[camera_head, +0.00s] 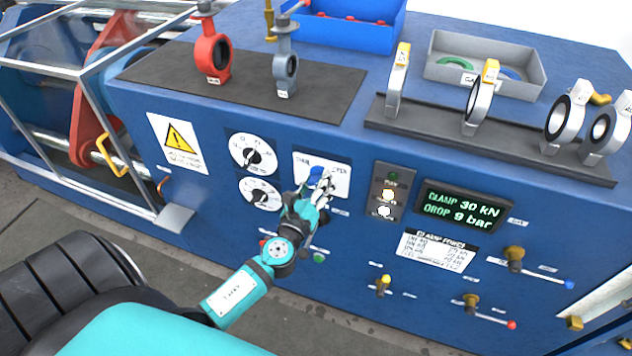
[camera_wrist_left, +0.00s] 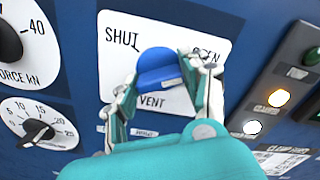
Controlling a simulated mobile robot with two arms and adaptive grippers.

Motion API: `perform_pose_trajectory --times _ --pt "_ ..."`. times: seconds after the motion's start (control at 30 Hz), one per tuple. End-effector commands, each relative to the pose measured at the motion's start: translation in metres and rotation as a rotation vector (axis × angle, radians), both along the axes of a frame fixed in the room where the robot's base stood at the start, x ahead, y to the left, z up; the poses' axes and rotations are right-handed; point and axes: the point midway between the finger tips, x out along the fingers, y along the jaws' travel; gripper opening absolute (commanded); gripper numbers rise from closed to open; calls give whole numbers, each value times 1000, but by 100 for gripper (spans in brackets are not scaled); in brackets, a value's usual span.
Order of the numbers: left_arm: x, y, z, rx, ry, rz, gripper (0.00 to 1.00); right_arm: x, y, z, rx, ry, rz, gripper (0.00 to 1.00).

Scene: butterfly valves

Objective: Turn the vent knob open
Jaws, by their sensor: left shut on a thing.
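The vent knob (camera_wrist_left: 158,68) is blue and sits on a white plate (camera_wrist_left: 112,60) marked SHUT at left, OPEN at right and VENT below. In the head view the knob (camera_head: 316,174) is partly hidden behind my gripper. My left gripper (camera_wrist_left: 160,82) has its fingers on both sides of the knob and is shut on it. In the head view the left gripper (camera_head: 318,190) reaches up to the front panel from below. The knob's pointer mark cannot be made out. My right gripper is not in view.
Two dials (camera_head: 252,153) are left of the plate. A lamp panel (camera_head: 388,193) and a green-lettered display (camera_head: 462,207) are to the right. Small valve handles (camera_head: 513,258) stick out lower right. Butterfly valves (camera_head: 212,52) stand on the bench top.

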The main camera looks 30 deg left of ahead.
Motion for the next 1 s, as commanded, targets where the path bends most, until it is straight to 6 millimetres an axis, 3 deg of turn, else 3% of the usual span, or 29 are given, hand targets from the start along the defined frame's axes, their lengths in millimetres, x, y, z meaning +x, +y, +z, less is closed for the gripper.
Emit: perform_pose_trajectory --times 0.33,0.37,0.53,0.83,1.0 --pt "1 1 3 9 -6 1 13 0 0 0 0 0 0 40" --pt "1 1 3 9 -6 1 48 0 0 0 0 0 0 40" --pt "1 1 3 7 -5 1 69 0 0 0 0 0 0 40" --pt "-2 0 0 5 0 0 69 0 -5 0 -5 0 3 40" --pt "-21 -5 -1 4 2 0 69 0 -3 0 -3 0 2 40"
